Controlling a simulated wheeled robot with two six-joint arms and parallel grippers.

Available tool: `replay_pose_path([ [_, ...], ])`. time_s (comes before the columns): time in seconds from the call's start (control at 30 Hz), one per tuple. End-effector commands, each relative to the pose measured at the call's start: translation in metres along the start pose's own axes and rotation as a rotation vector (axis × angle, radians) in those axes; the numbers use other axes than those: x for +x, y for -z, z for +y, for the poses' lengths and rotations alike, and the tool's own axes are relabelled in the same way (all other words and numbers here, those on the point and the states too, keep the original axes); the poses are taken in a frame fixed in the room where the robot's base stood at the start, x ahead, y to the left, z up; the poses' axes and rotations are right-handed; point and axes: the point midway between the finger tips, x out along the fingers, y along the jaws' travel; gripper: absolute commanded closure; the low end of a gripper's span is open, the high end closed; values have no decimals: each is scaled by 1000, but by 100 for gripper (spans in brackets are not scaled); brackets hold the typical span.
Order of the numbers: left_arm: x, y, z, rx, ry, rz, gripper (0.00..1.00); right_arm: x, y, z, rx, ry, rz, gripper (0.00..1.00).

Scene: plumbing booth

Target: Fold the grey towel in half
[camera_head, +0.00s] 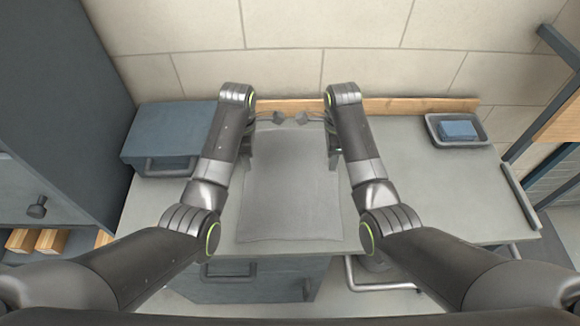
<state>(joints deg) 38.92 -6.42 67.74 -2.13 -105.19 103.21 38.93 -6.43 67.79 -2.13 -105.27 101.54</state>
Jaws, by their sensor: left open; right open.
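The grey towel (290,195) lies spread out flat on the grey worktop, nearly the same colour as it. My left gripper (248,155) points down at the towel's far left corner. My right gripper (335,158) points down at its far right corner. Both are open, with their fingers mostly hidden behind my wrists and forearms. I cannot tell whether the fingers touch the cloth.
A blue-grey toolbox (160,137) stands at the worktop's left. A grey tray (435,133) with a blue block (459,130) sits at the back right. A wooden strip (400,105) runs along the tiled wall.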

Motion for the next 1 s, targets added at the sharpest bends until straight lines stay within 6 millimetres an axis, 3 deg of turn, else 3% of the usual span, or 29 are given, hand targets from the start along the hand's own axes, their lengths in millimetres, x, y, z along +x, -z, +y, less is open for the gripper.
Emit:
replay_pose_path([
  [0.3,48,0,-2,1,6,1,58,48,0,2,-1,-6,1,58],
  [0.5,69,0,-1,1,3,1,58,69,0,1,-1,-2,0,58],
  [1.0,78,0,-1,1,1,0,58,78,0,1,-1,-1,0,58],
])
